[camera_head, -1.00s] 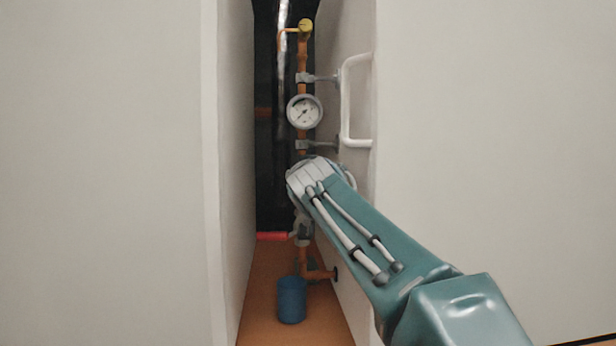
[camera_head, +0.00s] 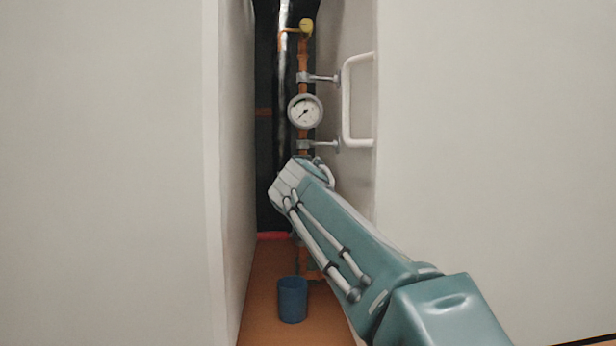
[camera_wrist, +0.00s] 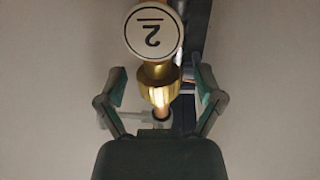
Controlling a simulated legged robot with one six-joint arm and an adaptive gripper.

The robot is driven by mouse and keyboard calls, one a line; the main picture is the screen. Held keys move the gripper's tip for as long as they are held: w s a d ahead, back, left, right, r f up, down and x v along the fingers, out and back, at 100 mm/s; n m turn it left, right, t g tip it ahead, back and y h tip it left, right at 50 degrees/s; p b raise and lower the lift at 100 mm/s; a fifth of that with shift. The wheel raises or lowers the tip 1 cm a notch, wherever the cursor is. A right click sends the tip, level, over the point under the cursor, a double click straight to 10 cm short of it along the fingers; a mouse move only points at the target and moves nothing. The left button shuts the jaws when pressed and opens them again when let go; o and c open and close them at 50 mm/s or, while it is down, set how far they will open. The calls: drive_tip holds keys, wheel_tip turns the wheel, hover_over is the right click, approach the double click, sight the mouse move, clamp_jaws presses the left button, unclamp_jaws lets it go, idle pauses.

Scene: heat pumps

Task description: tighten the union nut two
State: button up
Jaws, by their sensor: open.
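The union nut two (camera_wrist: 159,84) is a brass nut on a copper pipe, in the middle of the wrist view. A round white tag (camera_wrist: 153,32) marked 2, upside down in the picture, sits just above it. My gripper (camera_wrist: 160,88) is open, with one finger on each side of the nut. Gaps show between both fingers and the nut, so neither visibly touches it. In the head view my arm's end covers the middle of the copper pipe (camera_head: 303,58), and the nut and fingers are hidden there.
A pressure gauge (camera_head: 305,111) and a yellow-capped fitting (camera_head: 306,26) are on the pipe above my arm. A white handle (camera_head: 346,105) is on the right wall. A blue cup (camera_head: 292,299) stands on the orange floor (camera_head: 262,290). Walls bound the narrow gap on both sides.

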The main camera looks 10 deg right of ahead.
drive_tip(key=shift+y, duration=0.3)
drive_tip(key=shift+s, duration=0.35)
drive_tip(key=s+a, duration=0.2)
drive_tip(key=s, duration=1.9)
drive_tip(key=shift+s+a, duration=0.15)
drive_tip(key=shift+a, duration=0.15)
drive_tip(key=shift+r, duration=0.1)
